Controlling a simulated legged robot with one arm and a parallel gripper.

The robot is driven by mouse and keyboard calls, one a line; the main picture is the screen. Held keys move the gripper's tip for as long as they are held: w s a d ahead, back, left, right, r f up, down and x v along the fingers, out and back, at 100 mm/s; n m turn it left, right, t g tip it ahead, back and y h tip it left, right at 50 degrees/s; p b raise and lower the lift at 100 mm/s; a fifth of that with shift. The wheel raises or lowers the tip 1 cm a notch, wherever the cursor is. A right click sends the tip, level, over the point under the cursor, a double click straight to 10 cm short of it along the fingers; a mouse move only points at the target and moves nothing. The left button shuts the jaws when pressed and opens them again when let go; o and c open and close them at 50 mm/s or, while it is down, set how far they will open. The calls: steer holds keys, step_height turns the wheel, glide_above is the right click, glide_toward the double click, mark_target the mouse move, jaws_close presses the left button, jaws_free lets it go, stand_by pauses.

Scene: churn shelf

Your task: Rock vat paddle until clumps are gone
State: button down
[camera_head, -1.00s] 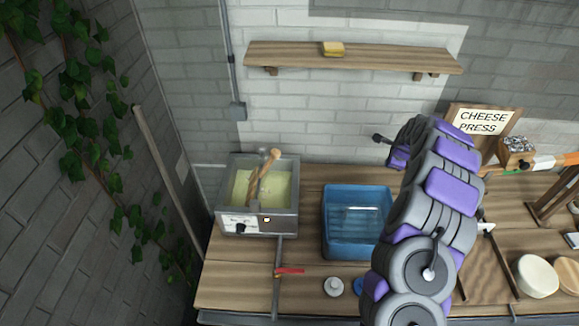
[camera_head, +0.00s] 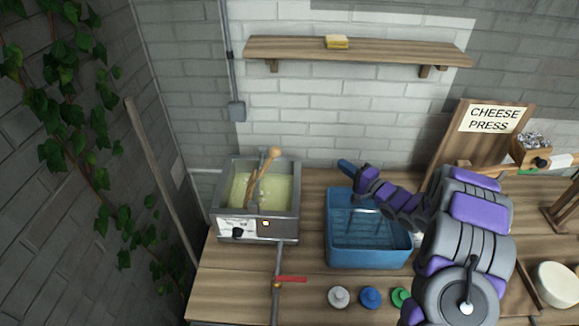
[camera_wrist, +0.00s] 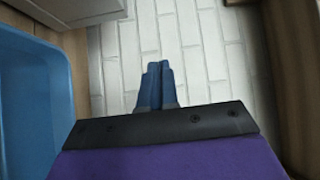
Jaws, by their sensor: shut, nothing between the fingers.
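The steel vat (camera_head: 228,223) stands at the left end of the bench, filled with pale yellow liquid (camera_head: 277,190). A few small lighter specks show in the liquid; I cannot tell clearly whether they are clumps. The wooden paddle (camera_head: 262,172) leans in the vat, its round knob up and to the right. My gripper (camera_head: 346,166) is above the back edge of the blue basin, to the right of the vat and apart from the paddle. Its blue fingers are together and empty, also in the wrist view (camera_wrist: 159,82).
The blue basin (camera_head: 368,258) stands between vat and arm; its side shows in the wrist view (camera_wrist: 40,100). A pipe with a red valve handle (camera_head: 291,279) runs before the vat. Several coloured knobs (camera_head: 370,297) line the front. A shelf (camera_head: 385,50) hangs above.

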steer(key=s+a+r+n+g+y+b, duration=0.1)
steer(key=s+a+g+y, duration=0.15)
steer(key=s, duration=0.35)
steer(key=s+a+r+g+y, duration=0.1)
steer(key=s+a+y, duration=0.3)
steer(key=s, duration=0.1)
steer(key=b+x, duration=0.4)
steer(key=x, duration=0.9)
steer(key=shift+a+r+n, duration=0.25)
steer(key=shift+r+n, duration=0.05)
steer(key=shift+r, duration=0.2)
steer(key=shift+w+t, duration=0.1)
steer(key=shift+t, duration=0.15)
